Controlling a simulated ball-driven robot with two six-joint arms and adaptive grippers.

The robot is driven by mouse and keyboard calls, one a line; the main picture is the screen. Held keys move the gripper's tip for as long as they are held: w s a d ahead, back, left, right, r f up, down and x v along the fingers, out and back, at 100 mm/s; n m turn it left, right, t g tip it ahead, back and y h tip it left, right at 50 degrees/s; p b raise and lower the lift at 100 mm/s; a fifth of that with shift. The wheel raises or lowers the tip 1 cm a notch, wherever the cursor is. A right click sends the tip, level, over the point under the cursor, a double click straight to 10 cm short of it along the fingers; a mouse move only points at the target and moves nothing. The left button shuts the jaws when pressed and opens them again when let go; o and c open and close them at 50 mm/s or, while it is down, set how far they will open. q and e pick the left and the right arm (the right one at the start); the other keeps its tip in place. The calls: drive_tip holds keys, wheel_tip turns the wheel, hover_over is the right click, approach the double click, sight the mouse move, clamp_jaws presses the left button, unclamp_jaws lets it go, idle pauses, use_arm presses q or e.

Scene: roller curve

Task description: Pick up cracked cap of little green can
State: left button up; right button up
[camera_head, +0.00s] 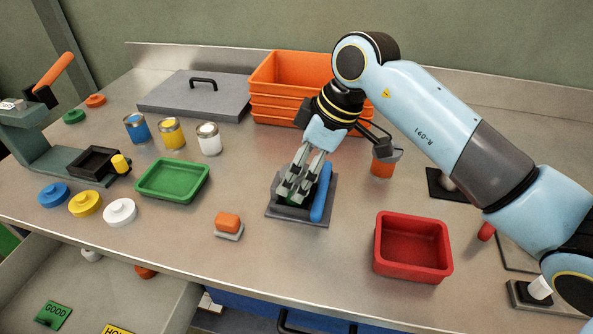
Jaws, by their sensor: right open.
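My right gripper (291,190) points down over a dark grey fixture plate (285,214), its fingers open. A little green (287,200) shows between and below the fingers; this seems to be the little green can, mostly hidden by them. I cannot make out its cap or any crack, nor whether the fingers touch it. A blue bar (321,192) stands along the fixture's right side, close beside the fingers. My left gripper is not in view.
A red tray (413,272) is at the front right and a green tray (172,197) at the left. Orange crates (280,104) stand behind. An orange can (382,167) is right of the gripper. Blue, yellow and white cans and lids are left.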

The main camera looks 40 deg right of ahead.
drive_tip(key=c, duration=0.9)
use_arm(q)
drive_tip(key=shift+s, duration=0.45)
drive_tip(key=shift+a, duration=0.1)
